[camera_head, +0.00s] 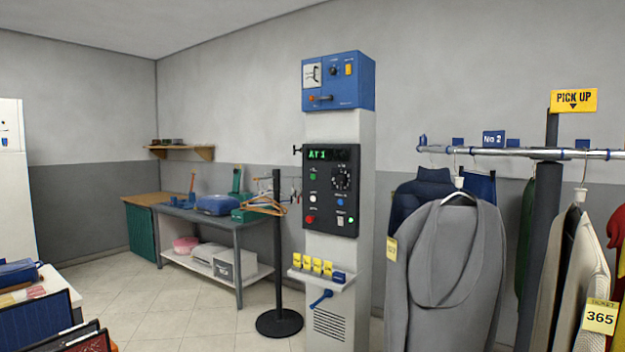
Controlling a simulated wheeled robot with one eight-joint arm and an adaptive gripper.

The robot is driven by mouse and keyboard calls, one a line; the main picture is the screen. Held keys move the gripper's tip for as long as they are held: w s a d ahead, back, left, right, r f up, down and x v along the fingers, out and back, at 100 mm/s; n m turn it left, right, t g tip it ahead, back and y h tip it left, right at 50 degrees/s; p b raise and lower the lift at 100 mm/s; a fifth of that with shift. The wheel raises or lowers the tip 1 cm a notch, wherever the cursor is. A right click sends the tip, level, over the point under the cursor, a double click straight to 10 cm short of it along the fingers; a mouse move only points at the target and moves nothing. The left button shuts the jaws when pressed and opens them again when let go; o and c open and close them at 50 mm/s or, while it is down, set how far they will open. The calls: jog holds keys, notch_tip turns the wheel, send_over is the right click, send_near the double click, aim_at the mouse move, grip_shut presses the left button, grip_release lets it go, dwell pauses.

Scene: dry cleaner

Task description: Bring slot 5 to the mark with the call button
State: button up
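The control panel (331,190) is a black box on a pale column in the middle of the view. Its green display (322,154) appears to read "AT 1". Below are a dial (341,177) and several small buttons, including a white button (313,198), a red button (310,219) and a blue button (340,201). Their labels are too small to read, so I cannot tell the call button. A yellow "PICK UP" sign (573,100) with a down arrow stands above the garment rail (505,152). A blue tag (493,138) reads "No 2"; no slot 5 tag is readable. My gripper is out of view.
A grey garment (445,270) and other clothes hang at the right, one with a ticket "365" (600,316). A blue box (338,81) tops the column. A black post (278,250) stands left of it. A workbench (215,225) is behind. Tiled floor shows at left.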

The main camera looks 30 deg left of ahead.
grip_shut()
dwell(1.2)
